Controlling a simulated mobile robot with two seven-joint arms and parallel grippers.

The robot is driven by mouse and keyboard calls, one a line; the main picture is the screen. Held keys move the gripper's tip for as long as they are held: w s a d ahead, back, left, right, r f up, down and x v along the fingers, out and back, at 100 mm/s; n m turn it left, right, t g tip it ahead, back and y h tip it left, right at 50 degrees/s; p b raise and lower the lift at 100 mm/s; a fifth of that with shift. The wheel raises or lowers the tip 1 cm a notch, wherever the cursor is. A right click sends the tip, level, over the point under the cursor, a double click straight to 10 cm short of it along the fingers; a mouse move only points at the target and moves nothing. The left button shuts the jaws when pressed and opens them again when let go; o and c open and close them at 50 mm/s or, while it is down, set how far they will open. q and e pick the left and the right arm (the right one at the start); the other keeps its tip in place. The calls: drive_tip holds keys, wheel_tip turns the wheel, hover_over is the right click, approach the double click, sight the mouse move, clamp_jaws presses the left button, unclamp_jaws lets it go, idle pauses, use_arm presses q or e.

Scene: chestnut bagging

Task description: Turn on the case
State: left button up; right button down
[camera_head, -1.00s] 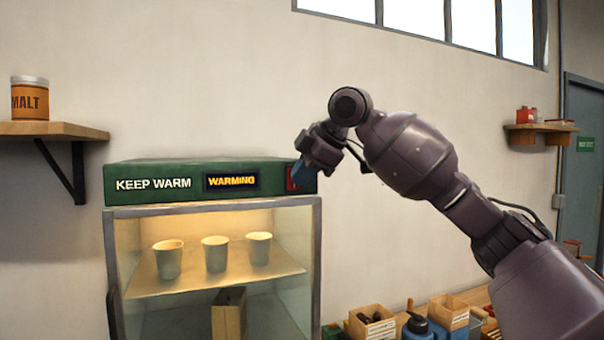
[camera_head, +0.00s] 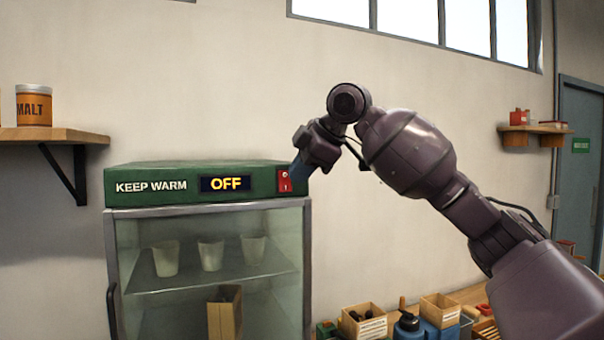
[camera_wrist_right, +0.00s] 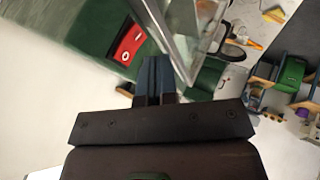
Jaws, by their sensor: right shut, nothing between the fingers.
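The green-topped warming case (camera_head: 150,202) stands at the left of the head view. Its display (camera_head: 226,184) reads OFF and its inside is unlit. The red switch (camera_head: 285,181) is at the right end of its front panel; it also shows in the right wrist view (camera_wrist_right: 127,43). My right gripper (camera_head: 298,172) is shut and empty, its blue fingertips just right of the switch. In the right wrist view the shut fingers (camera_wrist_right: 153,72) are below and right of the switch, seemingly apart from it. My left gripper is out of view.
Pale cups (camera_head: 211,255) stand on the shelf behind the case's glass, above an open box (camera_head: 225,313). A wall shelf (camera_head: 50,135) holds a malt jar (camera_head: 34,106).

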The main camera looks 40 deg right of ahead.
use_arm(q)
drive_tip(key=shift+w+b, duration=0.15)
drive_tip(key=shift+b, duration=0.2)
use_arm(e)
drive_tip(key=w+v, duration=0.1)
drive_tip(key=v, duration=0.9)
drive_tip(key=shift+r, duration=0.3)
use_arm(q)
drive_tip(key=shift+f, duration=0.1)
use_arm(e)
drive_tip(key=shift+s+d, duration=0.1)
drive_tip(key=shift+s, duration=0.05)
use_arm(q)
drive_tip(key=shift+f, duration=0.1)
